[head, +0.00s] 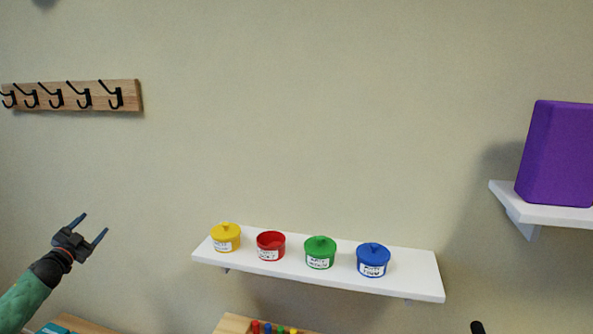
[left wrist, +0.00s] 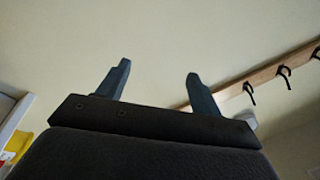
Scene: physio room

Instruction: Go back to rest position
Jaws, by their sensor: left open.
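My left gripper (head: 90,226) is raised at the lower left in the head view, left of the white shelf and apart from it. Its two fingers are spread with nothing between them. In the left wrist view the open fingers (left wrist: 159,84) point up toward bare wall. My right gripper cannot be made out; only a small dark piece shows at the bottom right edge of the head view.
A white shelf (head: 420,284) holds a yellow pot (head: 226,240), a red pot (head: 270,248) without a lid, a green pot (head: 320,254) and a blue pot (head: 372,262). A hook rail (head: 130,96) hangs upper left. A purple block (head: 556,155) stands on a right shelf (head: 540,213).

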